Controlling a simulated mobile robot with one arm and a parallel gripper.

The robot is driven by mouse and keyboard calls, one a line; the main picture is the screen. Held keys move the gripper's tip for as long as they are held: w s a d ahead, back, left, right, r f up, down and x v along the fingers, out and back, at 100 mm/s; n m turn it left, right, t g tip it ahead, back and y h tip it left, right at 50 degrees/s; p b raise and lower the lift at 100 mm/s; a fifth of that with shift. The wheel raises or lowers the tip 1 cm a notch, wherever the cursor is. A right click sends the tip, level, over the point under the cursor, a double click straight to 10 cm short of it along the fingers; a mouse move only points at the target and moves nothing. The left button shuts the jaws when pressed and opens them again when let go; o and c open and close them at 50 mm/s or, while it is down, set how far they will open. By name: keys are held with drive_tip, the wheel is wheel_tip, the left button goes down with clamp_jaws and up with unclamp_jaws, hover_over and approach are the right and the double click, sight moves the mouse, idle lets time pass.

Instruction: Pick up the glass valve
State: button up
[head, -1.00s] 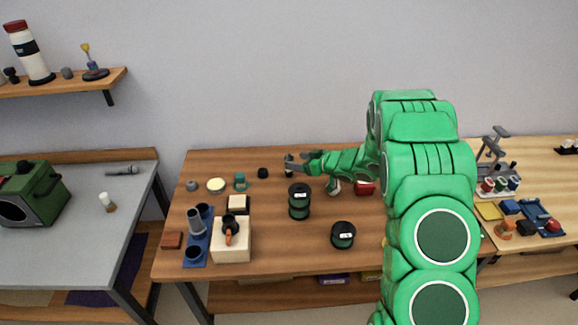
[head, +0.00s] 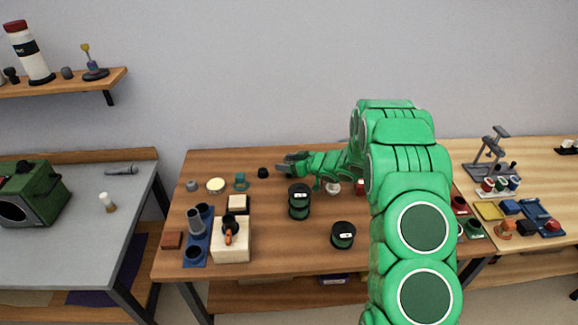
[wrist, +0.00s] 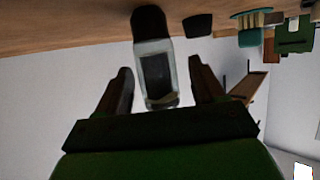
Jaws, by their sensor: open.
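The glass valve, a clear body with a dark inside and a black end, shows in the wrist view (wrist: 155,75). That view is upside down, and the black end is toward the wooden table. My gripper (wrist: 160,68) is open, with one dark finger on each side of the glass body. Gaps show between the glass and both fingers. In the head view, my gripper (head: 284,166) is low over the back of the wooden table. There I cannot make out the valve apart from the fingers.
A black cap (head: 263,173) and a teal part (head: 241,181) stand left of my gripper. A dark green spool (head: 299,202) stands in front of it, and another spool (head: 343,235) is farther forward. The table (head: 280,245) has bare room at the front middle.

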sight(291, 155)
drive_tip(key=c, duration=1.1)
drive_tip(key=shift+o, duration=0.2)
drive_tip(key=shift+r, duration=0.55)
wheel_tip(291, 155, up, 2)
drive_tip(key=shift+r, duration=0.1)
drive_tip(key=s+d+r, duration=0.1)
drive_tip(key=s+r, duration=0.8)
drive_tip(key=s, duration=0.5)
drive_tip(key=shift+d+r, duration=0.25)
drive_tip(key=shift+r, duration=0.1)
